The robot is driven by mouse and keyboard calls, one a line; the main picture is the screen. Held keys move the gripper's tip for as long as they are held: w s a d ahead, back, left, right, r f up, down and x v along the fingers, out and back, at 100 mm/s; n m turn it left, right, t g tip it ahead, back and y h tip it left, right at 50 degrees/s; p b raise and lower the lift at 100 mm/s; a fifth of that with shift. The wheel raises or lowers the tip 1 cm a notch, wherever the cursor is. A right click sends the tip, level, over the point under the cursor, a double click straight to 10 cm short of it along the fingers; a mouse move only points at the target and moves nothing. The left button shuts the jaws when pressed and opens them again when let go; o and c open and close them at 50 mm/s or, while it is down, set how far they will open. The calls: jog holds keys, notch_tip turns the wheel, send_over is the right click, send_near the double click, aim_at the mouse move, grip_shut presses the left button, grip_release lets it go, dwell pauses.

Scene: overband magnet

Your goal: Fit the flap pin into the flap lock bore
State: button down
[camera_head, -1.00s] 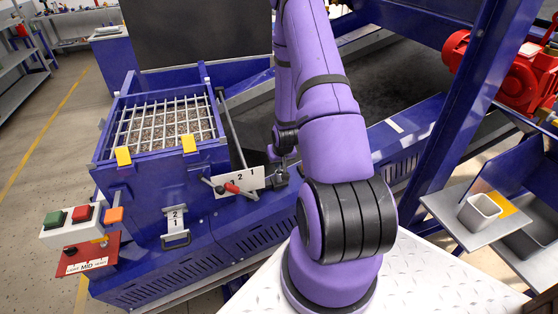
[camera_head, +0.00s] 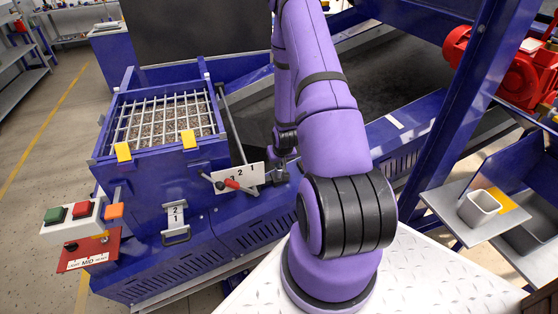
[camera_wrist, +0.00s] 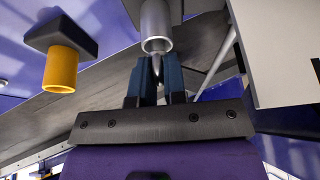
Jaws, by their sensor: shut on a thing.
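In the wrist view my gripper (camera_wrist: 156,82) has its two dark blue fingers closed on the flap pin (camera_wrist: 156,64). Only the pin's pointed metal tip shows clearly; the rest is hidden between the fingers. Just beyond the tip is a grey metal sleeve (camera_wrist: 154,22) with a round open mouth, which looks like the flap lock bore. The tip is at or just short of the mouth; I cannot tell whether it is inside. In the head view my gripper (camera_head: 281,172) is small and partly hidden beside the white numbered plate, and the pin cannot be made out there.
A yellow cylinder (camera_wrist: 60,70) on a dark bracket hangs left of the sleeve. The white numbered plate (camera_head: 247,174) with a red-handled lever (camera_head: 231,184) is close by my gripper. A gridded hopper (camera_head: 165,118) stands left. A grey cup (camera_head: 479,208) sits on the right shelf.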

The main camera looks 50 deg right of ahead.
jog(key=shift+f, duration=0.1)
jog(key=c, duration=1.1)
grip_release()
jog(key=v, duration=1)
jog(key=shift+a+r, duration=0.15)
jog(key=shift+r, duration=0.2)
jog(key=shift+s, duration=0.15)
